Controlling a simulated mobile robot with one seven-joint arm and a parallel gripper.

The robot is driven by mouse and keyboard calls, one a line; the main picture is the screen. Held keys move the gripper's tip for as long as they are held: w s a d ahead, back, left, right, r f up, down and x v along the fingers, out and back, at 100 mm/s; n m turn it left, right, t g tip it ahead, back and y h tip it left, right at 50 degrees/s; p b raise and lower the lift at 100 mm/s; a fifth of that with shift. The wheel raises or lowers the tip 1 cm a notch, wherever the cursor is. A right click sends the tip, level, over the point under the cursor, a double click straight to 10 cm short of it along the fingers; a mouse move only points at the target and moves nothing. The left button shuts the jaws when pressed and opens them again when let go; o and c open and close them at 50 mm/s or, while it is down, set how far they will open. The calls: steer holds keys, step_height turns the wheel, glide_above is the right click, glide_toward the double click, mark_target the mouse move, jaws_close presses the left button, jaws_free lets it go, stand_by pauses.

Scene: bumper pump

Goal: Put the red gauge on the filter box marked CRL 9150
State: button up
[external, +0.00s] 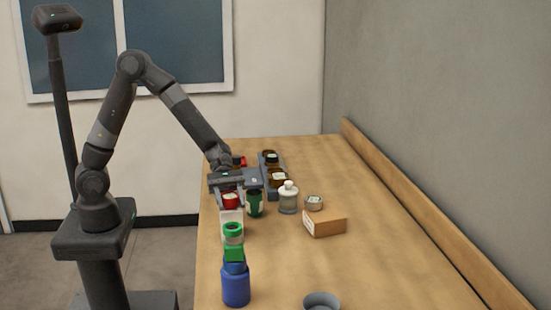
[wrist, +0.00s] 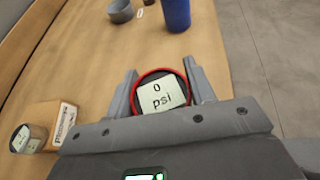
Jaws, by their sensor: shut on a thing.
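The red gauge (wrist: 160,93) has a pale face reading "0 psi" and sits between the two fingers of my gripper (wrist: 162,92) in the wrist view. My gripper is shut on it. In the external view the gauge (external: 231,200) shows red under my gripper (external: 230,196), above a white block-like thing (external: 232,216); whether they touch is unclear. A brown box (external: 326,223) with a white label lies to the right, apart from my gripper. It also shows at lower left in the wrist view (wrist: 48,113). No CRL 9150 marking is readable on any box.
A dark green cup (external: 254,203) and a pale bottle (external: 288,198) stand right of my gripper. A dark rack of jars (external: 280,184) is behind. A green-ringed jar (external: 233,232), green block (external: 234,253) and blue bottle (external: 236,287) line the near left.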

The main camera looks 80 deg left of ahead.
steer(key=shift+f, duration=0.15)
steer(key=o, duration=1.1)
steer(key=shift+c, duration=0.2)
steer(key=shift+a+r, duration=0.3)
steer(key=v, duration=1.1)
steer(key=s+a+r+m+t+y, duration=0.1)
steer(key=s+a+r+m+y, duration=0.1)
steer(key=s+m, duration=0.4)
steer(key=s+a+r+m+t+y, duration=0.1)
steer(key=s+a+r+m+y, duration=0.1)
steer(key=s+a+m+y, duration=0.3)
steer(key=s+a+r+m+t+y, duration=0.1)
steer(key=s+a+r+m+y, duration=0.2)
steer(key=s+m+y, duration=0.3)
steer(key=shift+s+a+m, duration=0.55)
steer(key=shift+s+m, duration=0.95)
steer(key=shift+s, duration=1.25)
